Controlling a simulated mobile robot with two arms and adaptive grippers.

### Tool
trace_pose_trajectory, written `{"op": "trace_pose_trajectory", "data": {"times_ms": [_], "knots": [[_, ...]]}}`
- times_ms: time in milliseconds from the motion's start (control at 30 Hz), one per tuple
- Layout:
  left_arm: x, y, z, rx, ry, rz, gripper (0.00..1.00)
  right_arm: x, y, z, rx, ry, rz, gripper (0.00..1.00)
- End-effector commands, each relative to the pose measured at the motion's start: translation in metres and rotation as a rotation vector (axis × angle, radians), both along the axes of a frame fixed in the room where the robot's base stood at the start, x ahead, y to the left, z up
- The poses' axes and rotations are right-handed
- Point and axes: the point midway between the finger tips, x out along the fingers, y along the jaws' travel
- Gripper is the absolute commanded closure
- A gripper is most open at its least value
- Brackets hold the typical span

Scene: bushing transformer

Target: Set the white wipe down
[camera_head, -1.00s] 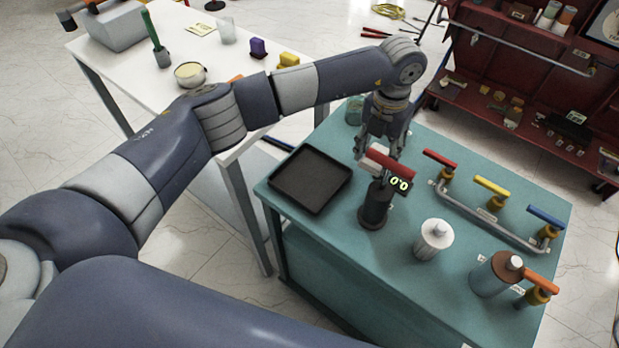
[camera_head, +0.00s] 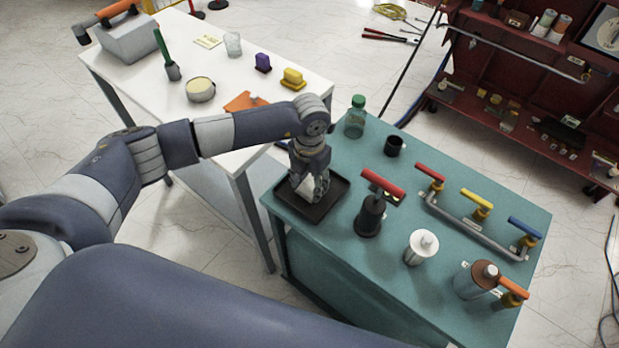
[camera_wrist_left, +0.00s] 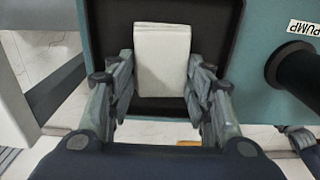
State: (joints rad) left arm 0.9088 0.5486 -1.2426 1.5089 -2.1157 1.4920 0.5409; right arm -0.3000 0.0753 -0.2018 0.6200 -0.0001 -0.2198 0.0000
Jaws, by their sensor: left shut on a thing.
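The white wipe (camera_wrist_left: 162,62) is a pale folded block between the fingers of my left gripper (camera_wrist_left: 160,80) in the left wrist view. In the head view, my left gripper (camera_head: 311,192) points down over the black tray (camera_head: 335,204), and part of the wipe (camera_head: 304,187) shows beside its fingers. The tray (camera_wrist_left: 220,40) lies below and around the wipe in the wrist view. My left gripper is shut on the wipe. I cannot tell whether the wipe touches the tray floor. My right gripper is not in view.
Right of the tray on the teal table (camera_head: 340,245) stands a black pump (camera_head: 370,216) with a red handle. A white-topped cylinder (camera_head: 421,247), a brown-topped canister (camera_head: 476,280), a pipe with coloured valves (camera_head: 470,232), a black cup (camera_head: 394,146) and a green-capped bottle (camera_head: 355,116) stand there too.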

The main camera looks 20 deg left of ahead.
Motion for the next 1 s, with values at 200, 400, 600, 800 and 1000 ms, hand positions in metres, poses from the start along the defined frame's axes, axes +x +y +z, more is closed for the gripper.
{"op": "trace_pose_trajectory", "data": {"times_ms": [200, 400, 600, 800, 1000], "knots": [[0.0, 0.0, -0.005, 0.001, -0.001, -0.001, 0.72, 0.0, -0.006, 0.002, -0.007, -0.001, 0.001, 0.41], [0.0, 0.0, -0.005, 0.001, -0.001, -0.001, 0.4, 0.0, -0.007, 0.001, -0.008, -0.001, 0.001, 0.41], [0.0, 0.0, -0.005, 0.001, -0.001, 0.0, 0.33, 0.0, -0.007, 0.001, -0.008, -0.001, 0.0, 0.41], [0.0, 0.0, -0.003, 0.001, -0.001, 0.0, 0.33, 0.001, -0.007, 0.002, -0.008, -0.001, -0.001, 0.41], [0.002, 0.0, 0.017, 0.0, -0.006, -0.002, 0.33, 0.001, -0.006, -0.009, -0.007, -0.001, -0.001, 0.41]]}}
